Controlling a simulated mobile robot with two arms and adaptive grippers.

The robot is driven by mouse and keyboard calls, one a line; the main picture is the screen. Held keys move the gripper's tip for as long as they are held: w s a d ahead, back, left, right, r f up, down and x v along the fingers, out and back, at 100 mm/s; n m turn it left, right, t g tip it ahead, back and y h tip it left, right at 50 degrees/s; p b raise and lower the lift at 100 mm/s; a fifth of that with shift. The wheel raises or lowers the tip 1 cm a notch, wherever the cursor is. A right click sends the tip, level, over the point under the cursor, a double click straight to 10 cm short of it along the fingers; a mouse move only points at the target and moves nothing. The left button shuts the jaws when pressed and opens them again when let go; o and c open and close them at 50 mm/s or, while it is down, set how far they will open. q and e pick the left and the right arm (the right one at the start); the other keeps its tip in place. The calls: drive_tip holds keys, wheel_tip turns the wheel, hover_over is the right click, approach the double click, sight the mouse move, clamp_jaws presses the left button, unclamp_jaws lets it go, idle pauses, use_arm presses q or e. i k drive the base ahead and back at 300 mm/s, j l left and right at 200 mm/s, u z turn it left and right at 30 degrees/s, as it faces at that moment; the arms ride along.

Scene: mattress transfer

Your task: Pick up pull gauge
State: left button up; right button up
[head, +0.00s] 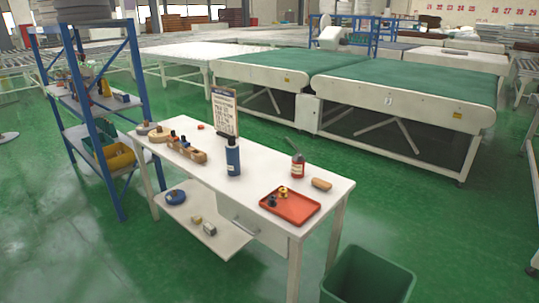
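A white workbench (262,172) stands in front of me with small items on it. No item is clearly recognisable as the pull gauge at this size. An orange-red tray (301,209) on the bench's right part holds a small yellow item (283,191) and a small dark item (272,201), too small to identify. A blue bottle (233,160) stands upright near the middle. A red bottle (298,167) stands behind the tray, with a brown block-like item (321,184) to its right. Neither of my grippers is in view.
A wooden holder (187,150) and a sign (224,112) are on the bench's left part. A blue-framed shelf (92,120) stands at left. A green bin (367,278) stands at the front right. Green-topped conveyors (405,90) are behind. Floor at front left is clear.

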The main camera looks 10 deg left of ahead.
sight(232, 153)
drive_tip(key=i+j+z, duration=0.2)
drive_tip(key=j, duration=0.15)
drive_tip(key=i+j+z, duration=0.2)
drive_tip(key=j, duration=0.15)
drive_tip(key=i+j+z, duration=0.2)
drive_tip(key=j, duration=0.15)
drive_tip(key=j+z, duration=0.15)
drive_tip(key=j, duration=0.25)
drive_tip(key=i+j, duration=0.15)
drive_tip(key=j, duration=0.3)
drive_tip(key=i+j, duration=0.1)
drive_tip(key=j, duration=0.35)
drive_tip(key=i+j+z, duration=0.1)
drive_tip(key=j, duration=0.4)
drive_tip(key=i+j, duration=0.15)
drive_tip(key=j, duration=0.3)
drive_tip(key=i+j, duration=0.15)
drive_tip(key=j, duration=0.35)
drive_tip(key=i+j+z, duration=0.1)
drive_tip(key=j, duration=0.35)
